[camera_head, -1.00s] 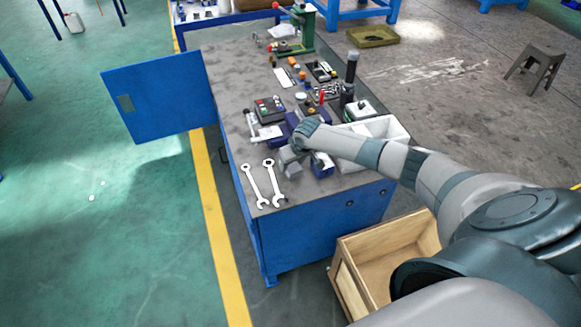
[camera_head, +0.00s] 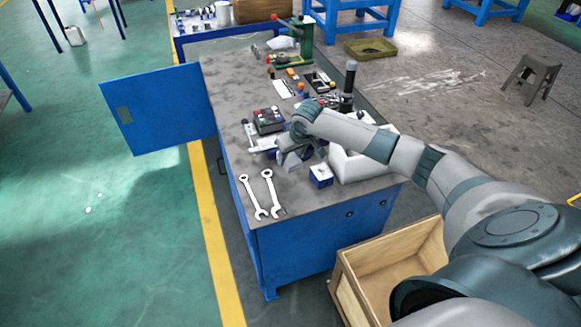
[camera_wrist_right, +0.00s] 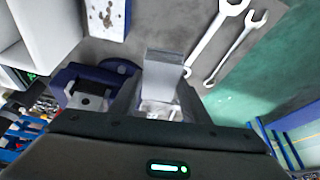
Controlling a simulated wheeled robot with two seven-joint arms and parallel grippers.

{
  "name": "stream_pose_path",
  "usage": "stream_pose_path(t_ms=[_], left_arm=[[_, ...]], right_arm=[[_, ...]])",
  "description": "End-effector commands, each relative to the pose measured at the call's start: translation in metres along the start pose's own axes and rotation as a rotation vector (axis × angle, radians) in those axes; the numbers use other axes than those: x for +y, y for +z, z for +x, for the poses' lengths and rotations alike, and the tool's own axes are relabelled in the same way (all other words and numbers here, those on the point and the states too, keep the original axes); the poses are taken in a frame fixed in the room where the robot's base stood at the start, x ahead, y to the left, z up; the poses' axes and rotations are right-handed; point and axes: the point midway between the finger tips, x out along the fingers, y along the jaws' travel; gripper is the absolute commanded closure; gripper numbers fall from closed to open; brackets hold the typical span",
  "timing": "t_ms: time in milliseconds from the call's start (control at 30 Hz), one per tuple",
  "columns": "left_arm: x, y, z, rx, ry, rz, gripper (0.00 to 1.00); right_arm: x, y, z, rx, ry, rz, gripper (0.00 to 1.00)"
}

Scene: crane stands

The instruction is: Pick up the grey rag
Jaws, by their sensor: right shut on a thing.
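The grey rag (camera_wrist_right: 165,72) shows in the right wrist view as a pale grey folded piece between the two fingers of my right gripper (camera_wrist_right: 157,95). The fingers are closed on it. In the head view the rag (camera_head: 291,162) is a small grey patch just below my right gripper (camera_head: 287,150), over the near part of the workbench (camera_head: 325,202). The wrist and fingers hide part of it. The gap between rag and bench top is hard to tell. My left gripper is not in view.
Two wrenches (camera_head: 258,196) lie at the bench's near left. A blue and white box (camera_head: 320,176) and a white bin (camera_head: 362,166) stand right of the gripper. Tools crowd the bench behind. A wooden crate (camera_head: 395,265) sits on the floor in front.

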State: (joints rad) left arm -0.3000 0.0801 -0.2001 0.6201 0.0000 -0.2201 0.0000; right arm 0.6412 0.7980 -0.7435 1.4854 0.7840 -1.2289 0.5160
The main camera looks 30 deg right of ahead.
Motion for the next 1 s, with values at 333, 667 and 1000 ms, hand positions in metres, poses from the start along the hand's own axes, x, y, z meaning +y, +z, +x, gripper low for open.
stream_pose_path(t_ms=[333,667,1000], left_arm=[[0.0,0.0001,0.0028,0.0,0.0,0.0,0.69],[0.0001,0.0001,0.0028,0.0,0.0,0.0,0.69],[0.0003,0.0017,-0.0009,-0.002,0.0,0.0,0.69]], right_arm=[[0.0003,-0.0047,-0.0122,-0.001,0.0,0.0,0.8],[0.0001,-0.0047,-0.0118,0.0,0.0,0.0,0.67],[-0.0065,-0.0053,-0.0133,-0.004,-0.01,-0.021,0.76]])
